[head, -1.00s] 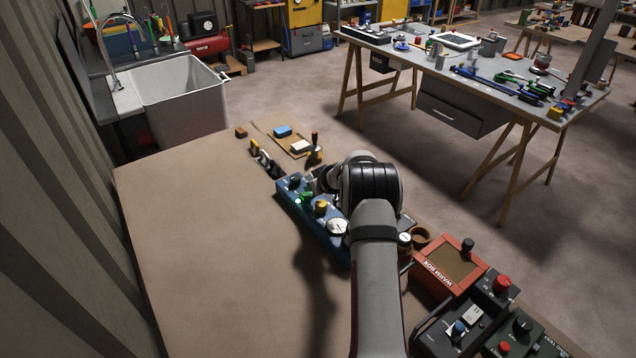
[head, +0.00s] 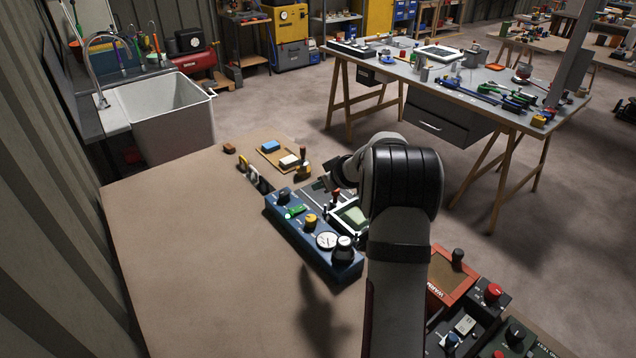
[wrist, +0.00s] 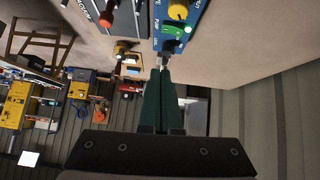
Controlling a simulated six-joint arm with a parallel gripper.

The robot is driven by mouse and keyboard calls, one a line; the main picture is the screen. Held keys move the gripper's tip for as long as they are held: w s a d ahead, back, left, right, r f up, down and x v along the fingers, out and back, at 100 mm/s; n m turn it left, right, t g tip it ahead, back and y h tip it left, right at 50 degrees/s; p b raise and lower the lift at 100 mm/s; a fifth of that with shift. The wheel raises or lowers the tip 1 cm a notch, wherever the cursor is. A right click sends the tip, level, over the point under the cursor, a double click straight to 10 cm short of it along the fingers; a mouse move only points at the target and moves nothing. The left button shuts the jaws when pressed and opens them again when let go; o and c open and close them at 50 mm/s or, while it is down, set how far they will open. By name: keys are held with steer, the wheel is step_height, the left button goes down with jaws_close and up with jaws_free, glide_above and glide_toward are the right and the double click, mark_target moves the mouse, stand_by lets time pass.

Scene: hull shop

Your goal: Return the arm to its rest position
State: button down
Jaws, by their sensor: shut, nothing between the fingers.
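My gripper shows in the wrist view (wrist: 161,72) with its two green fingers together and nothing between them. In the head view my gripper (head: 318,184) is partly hidden by my wrist and hangs above the far part of the bench, behind the blue control box. The blue control box (head: 290,235) carries a green-lit switch, a yellow knob and a white gauge. It also shows at the top of the wrist view (wrist: 170,43). My forearm covers part of the bench's right side.
The brown bench (head: 200,240) is bare on its left. A tan board (head: 270,160) with blue and white blocks lies at the far end. A red-orange box (head: 445,270) and dark control boxes (head: 480,310) stand at the right. A sink (head: 165,120) is beyond.

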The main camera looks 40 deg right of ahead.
steer(key=shift+a, duration=0.1)
steer(key=s+a+r+m+g+y, duration=0.15)
steer(key=s+a+r, duration=0.25)
steer(key=a, duration=0.8)
steer(key=s+a+r+n+g+y, duration=0.1)
steer(key=s+a+r+g+y, duration=0.25)
steer(key=a, duration=0.85)
steer(key=s+a+m+g+h, duration=0.1)
steer(key=s+a, duration=0.2)
steer(key=s, duration=0.6)
steer(key=s+a+f+m+g+h, duration=0.1)
steer(key=s+a, duration=0.3)
steer(key=s, duration=0.6)
steer(key=s+a+f+m+g, duration=0.1)
steer(key=s+a+m+g, duration=0.1)
steer(key=s, duration=0.8)
steer(key=shift+a+f+m+h, duration=0.2)
steer(key=shift+a+m+h, duration=0.2)
steer(key=shift+a+m, duration=0.45)
